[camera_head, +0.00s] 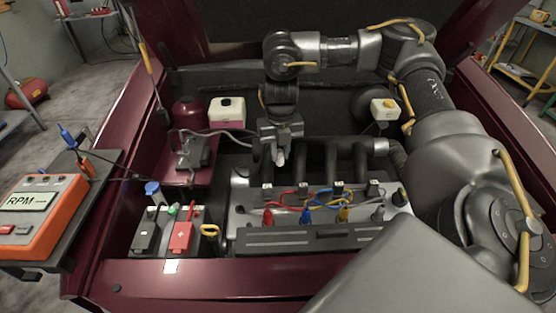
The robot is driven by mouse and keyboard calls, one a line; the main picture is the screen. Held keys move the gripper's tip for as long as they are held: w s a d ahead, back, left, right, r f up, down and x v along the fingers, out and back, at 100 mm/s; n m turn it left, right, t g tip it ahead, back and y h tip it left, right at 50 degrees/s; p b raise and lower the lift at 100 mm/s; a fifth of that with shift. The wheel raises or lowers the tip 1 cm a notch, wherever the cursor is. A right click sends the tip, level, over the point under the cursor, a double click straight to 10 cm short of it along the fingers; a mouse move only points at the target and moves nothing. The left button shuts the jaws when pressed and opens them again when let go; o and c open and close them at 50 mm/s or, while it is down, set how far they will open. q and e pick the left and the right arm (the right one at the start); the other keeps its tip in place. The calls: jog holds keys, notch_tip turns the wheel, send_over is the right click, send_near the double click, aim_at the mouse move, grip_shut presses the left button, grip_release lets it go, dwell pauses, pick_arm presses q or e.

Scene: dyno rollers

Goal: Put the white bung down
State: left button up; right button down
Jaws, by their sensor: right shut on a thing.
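My right gripper (280,148) reaches down from above in the head view, over the back left part of the engine. It is shut on the white bung (281,158), a small pale piece that shows below the fingertips. The bung's upper part is hidden by the fingers. I cannot tell whether its lower end touches anything. My left gripper is not in view.
The engine (245,212) carries coloured leads and several plugs. An orange RPM meter (40,205) sits on a side shelf. The raised hood closes the back.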

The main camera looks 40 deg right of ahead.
jog(key=shift+w+d+f, duration=1.3)
jog(key=shift+w+f, duration=0.3)
jog(key=shift+w, duration=0.1)
jog(key=shift+w+d+f, duration=1.35)
jog(key=shift+w+f, duration=0.2)
jog(key=shift+w, duration=0.2)
jog(key=shift+w+d+f, duration=1.3)
jog(key=shift+w+f, duration=0.3)
jog(key=shift+w, duration=0.1)
jog(key=f, duration=0.3)
jog(key=shift+w+d+f, duration=0.1)
jog(key=shift+w, duration=0.1)
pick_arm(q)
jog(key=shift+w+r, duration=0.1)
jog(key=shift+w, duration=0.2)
pick_arm(e)
jog(key=shift+f, duration=0.1)
jog(key=shift+f, duration=0.15)
jog(key=c, duration=1.3)
grip_release()
